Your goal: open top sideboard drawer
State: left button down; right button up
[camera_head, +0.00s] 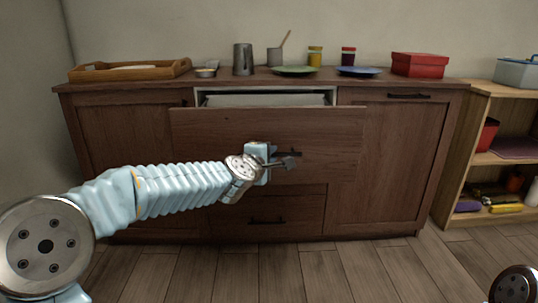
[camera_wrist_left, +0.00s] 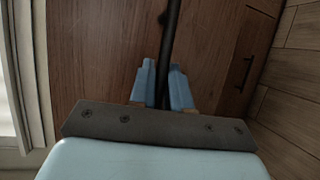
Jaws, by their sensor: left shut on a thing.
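The dark wood sideboard (camera_head: 382,160) stands against the wall. Its top drawer (camera_head: 215,133) is pulled out, with a gap above its front showing the pale inside (camera_head: 265,100). My left gripper (camera_head: 285,162) is at the drawer front, shut on the dark bar handle (camera_head: 290,153). In the left wrist view the blue fingers of my left gripper (camera_wrist_left: 163,88) sit on both sides of the handle (camera_wrist_left: 171,35), against the drawer front (camera_wrist_left: 105,50). My gripper partly hides the handle in the head view. My right gripper is not in view.
On the sideboard top stand a wooden tray (camera_head: 130,71), a metal cup (camera_head: 243,59), a green plate (camera_head: 295,71), a blue plate (camera_head: 359,71), jars and a red box (camera_head: 419,64). A lower drawer (camera_head: 260,215) is shut. An open shelf (camera_head: 470,140) stands at right. The wood floor in front is clear.

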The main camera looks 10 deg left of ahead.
pick_arm(q)
jog(key=shift+s+d, duration=0.1)
jog(key=shift+s, duration=0.3)
jog(key=c, duration=1.4)
grip_release()
jog(key=shift+c, duration=0.2)
jog(key=v, duration=1.3)
jog(key=shift+s+p, duration=0.4)
